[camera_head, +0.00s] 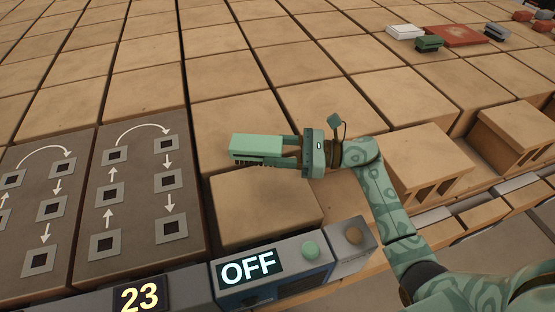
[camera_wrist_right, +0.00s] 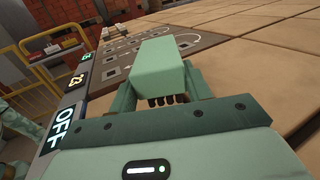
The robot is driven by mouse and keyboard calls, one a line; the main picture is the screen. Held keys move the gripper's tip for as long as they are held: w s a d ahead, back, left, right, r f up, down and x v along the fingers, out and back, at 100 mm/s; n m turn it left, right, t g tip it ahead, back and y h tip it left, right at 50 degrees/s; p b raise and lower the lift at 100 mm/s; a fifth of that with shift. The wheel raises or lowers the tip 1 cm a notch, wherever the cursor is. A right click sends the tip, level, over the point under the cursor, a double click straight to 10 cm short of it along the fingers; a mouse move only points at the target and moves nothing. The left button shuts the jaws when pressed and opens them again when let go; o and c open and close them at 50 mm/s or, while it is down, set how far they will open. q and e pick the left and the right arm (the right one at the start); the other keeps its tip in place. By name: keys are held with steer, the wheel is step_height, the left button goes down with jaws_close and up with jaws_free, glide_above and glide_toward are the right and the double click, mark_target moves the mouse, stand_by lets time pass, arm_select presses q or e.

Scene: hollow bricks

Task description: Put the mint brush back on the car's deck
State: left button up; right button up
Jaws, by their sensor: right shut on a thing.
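The mint brush (camera_head: 256,149) is a pale green block with dark bristles underneath. My right gripper (camera_head: 284,150) is shut on it and holds it over the tan brick tops, left of the wrist. In the right wrist view the brush (camera_wrist_right: 158,66) sits between the two fingers, bristles facing the camera's lower side. I cannot tell for sure which part is the car's deck. My left gripper is not in view.
A panel with an OFF display (camera_head: 249,266) and a green button (camera_head: 310,250) stands at the front edge. Grey plates with arrows (camera_head: 138,190) lie left. A red plate (camera_head: 455,36), a white block (camera_head: 405,31) and a dark green item (camera_head: 429,43) lie far right.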

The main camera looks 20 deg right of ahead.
steer(key=shift+f, duration=1.45)
